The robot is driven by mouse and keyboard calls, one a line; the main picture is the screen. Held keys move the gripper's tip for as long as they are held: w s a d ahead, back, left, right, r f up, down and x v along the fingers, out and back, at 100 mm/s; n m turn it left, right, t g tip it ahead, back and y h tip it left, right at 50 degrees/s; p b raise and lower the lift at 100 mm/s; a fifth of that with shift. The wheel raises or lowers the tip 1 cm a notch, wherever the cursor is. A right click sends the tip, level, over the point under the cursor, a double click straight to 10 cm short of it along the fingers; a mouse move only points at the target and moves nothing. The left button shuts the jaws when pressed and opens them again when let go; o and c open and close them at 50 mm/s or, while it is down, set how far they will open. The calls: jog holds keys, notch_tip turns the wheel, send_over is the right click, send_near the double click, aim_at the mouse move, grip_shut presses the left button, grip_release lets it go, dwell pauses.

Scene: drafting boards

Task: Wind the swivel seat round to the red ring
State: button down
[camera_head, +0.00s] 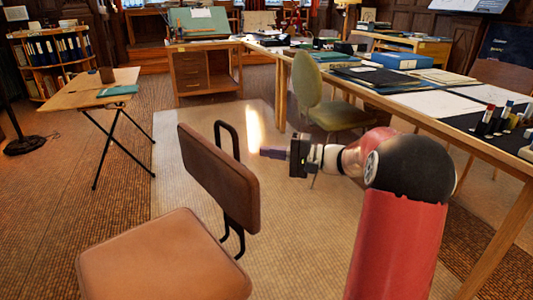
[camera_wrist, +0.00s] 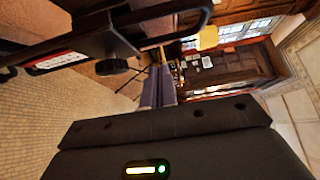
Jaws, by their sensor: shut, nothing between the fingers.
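The swivel seat has a brown cushion (camera_head: 165,262) at the lower left of the head view and a brown backrest (camera_head: 215,172) above it. A bent black tube (camera_head: 228,135) carries the backrest. My gripper (camera_head: 264,152) is shut and empty, just right of the backrest's upper right edge, pointing left. Touch cannot be told. In the wrist view my shut fingers (camera_wrist: 158,88) are near the centre. A black tube (camera_wrist: 165,12) and a black knob (camera_wrist: 112,66) of the seat show close by at upper left. I cannot make out a red ring; the seat's base is hidden.
A long table (camera_head: 502,150) with folders and bottles runs along the right. A green chair (camera_head: 322,95) stands behind my gripper. A small folding table (camera_head: 75,97) is at left, a wooden desk (camera_head: 190,75) at the back. A pale mat (camera_head: 185,190) lies on the floor.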

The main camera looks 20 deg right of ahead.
jog(key=x, duration=0.6)
jog(key=shift+a+p, duration=0.4)
jog(key=shift+a, duration=0.1)
jog(key=shift+s+a, duration=0.2)
jog(key=shift+s, duration=0.7)
jog(key=shift+s+a, duration=0.15)
jog(key=shift+s, duration=0.7)
